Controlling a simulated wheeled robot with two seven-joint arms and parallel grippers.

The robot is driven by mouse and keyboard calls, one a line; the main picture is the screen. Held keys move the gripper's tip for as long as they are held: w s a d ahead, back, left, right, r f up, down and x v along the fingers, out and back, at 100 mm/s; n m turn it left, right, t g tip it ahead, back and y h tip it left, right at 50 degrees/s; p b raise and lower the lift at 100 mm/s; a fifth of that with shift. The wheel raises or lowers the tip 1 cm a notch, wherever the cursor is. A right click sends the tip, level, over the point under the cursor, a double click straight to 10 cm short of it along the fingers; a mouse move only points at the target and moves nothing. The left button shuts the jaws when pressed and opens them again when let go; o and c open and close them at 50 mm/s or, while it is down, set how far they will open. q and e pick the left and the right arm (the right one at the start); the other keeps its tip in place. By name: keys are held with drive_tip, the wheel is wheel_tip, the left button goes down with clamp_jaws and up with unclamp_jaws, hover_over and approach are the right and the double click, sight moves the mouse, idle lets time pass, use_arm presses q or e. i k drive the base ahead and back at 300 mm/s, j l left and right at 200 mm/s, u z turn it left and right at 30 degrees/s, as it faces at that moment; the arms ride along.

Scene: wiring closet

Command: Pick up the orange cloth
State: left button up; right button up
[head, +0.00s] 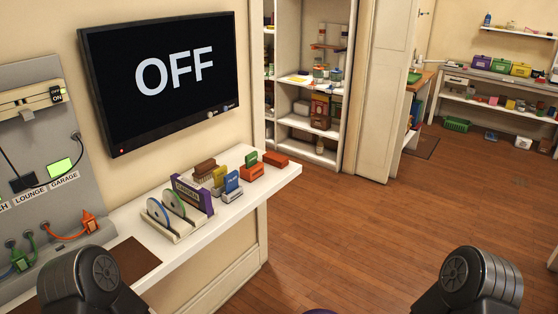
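I cannot make out an orange cloth for certain in the head view. Neither of my grippers is in view; only dark parts of my two arms show at the bottom left and bottom right.
The shelf also holds a rack with discs (160,212), a purple item (192,194) and small coloured blocks. Above hangs a screen reading OFF (165,80). A panel with plugs (40,170) is at left. Open shelving (290,60) stands behind. The wooden floor (360,220) is clear.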

sight(279, 162)
drive_tip(key=i+l+u, duration=0.15)
drive_tip(key=l+u, duration=0.2)
drive_tip(key=l, duration=1.2)
drive_tip(key=l+u, duration=0.4)
drive_tip(key=l, duration=1.15)
drive_tip(key=i+l+u, duration=0.25)
drive_tip(key=i+l, duration=0.15)
drive_tip(key=l, duration=0.2)
drive_tip(key=i+l+u, duration=0.1)
drive_tip(key=l, duration=0.25)
drive_tip(key=i+l+u, duration=0.1)
drive_tip(key=i+l, duration=0.15)
drive_tip(key=i+l+u, duration=0.15)
drive_tip(key=l, duration=0.3)
drive_tip(key=i+l+u, duration=0.1)
drive_tip(key=l, duration=0.3)
drive_tip(key=i+l+u, duration=0.15)
drive_tip(key=l, duration=0.2)
drive_tip(key=i+l+u, duration=0.1)
drive_tip(key=l, duration=0.3)
drive_tip(key=i+l, duration=0.25)
drive_tip(key=l, duration=0.25)
